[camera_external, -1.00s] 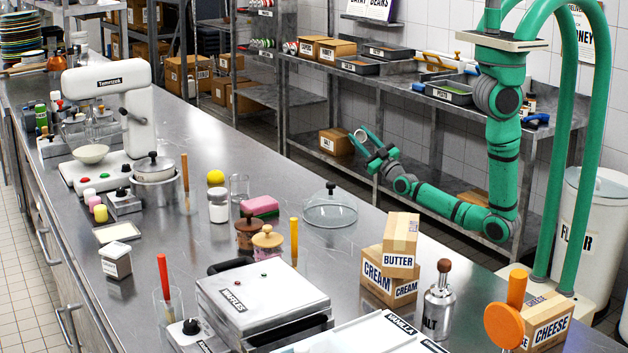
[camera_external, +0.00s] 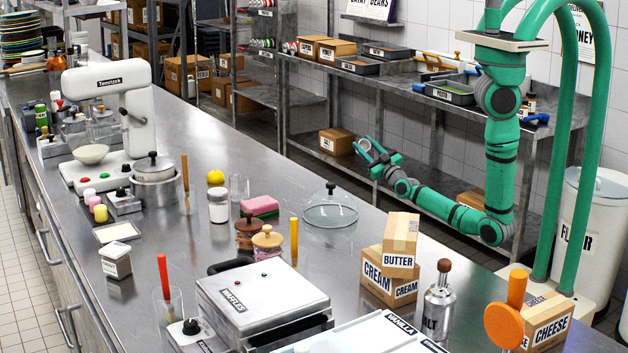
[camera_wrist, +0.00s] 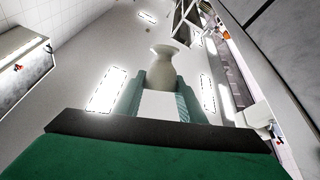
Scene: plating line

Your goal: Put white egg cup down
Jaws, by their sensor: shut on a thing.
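The white egg cup (camera_wrist: 165,72) is between the two fingers of my gripper (camera_wrist: 162,95) in the wrist view, its flared rim pointing away from the palm. My gripper is shut on it. In the external view my gripper (camera_external: 374,152) is out over the floor side of the counter, in front of the wall shelving and clear of the counter top. The cup is small there and its outline is hard to make out against the fingers.
The steel counter (camera_external: 345,255) carries a glass dome (camera_external: 331,210), a pink sponge (camera_external: 259,205), butter and cream boxes (camera_external: 401,245) and a waffle maker (camera_external: 262,303). Bare steel lies around the dome. A shelf rack (camera_external: 335,185) with a small carton (camera_external: 337,141) stands behind my gripper.

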